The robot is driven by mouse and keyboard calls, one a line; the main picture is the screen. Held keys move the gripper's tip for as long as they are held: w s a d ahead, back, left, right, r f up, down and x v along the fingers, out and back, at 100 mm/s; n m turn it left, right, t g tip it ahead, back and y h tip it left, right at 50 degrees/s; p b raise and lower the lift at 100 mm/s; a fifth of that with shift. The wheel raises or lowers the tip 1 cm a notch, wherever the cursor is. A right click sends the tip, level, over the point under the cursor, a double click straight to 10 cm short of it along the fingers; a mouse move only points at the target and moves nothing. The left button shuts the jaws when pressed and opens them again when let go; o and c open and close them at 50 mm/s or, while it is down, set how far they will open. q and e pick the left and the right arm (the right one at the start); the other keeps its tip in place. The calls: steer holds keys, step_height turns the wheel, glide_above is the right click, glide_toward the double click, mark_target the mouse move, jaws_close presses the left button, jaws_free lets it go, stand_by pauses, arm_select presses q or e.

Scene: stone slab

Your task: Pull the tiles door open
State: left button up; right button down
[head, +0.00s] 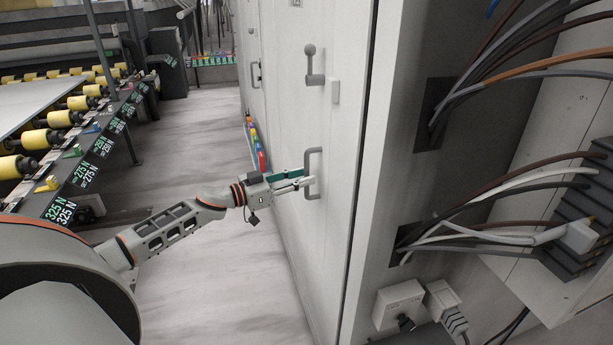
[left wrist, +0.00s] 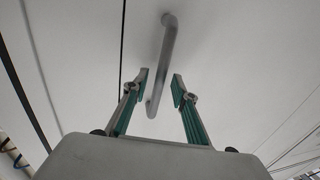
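A tall white cabinet door (head: 300,125) fills the middle of the head view. A grey bar handle (head: 313,173) stands upright on it, below a grey lever (head: 311,65). My left gripper (head: 304,180) reaches the handle from the left. In the left wrist view its two green-padded fingers (left wrist: 160,87) are open, one on each side of the handle (left wrist: 162,60), with gaps to the bar. The handle's lower end lies between the fingers. The door appears closed. My right gripper is not in view.
A roller conveyor (head: 62,118) with yellow rollers runs along the left. The grey floor (head: 200,130) between it and the cabinet is clear. Cables (head: 490,190) and sockets (head: 400,302) sit on the cabinet's right side. Coloured items (head: 258,150) stand by the cabinet's base.

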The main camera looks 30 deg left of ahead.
arm_select(q)
steer(key=shift+x, duration=0.85)
jaws_close()
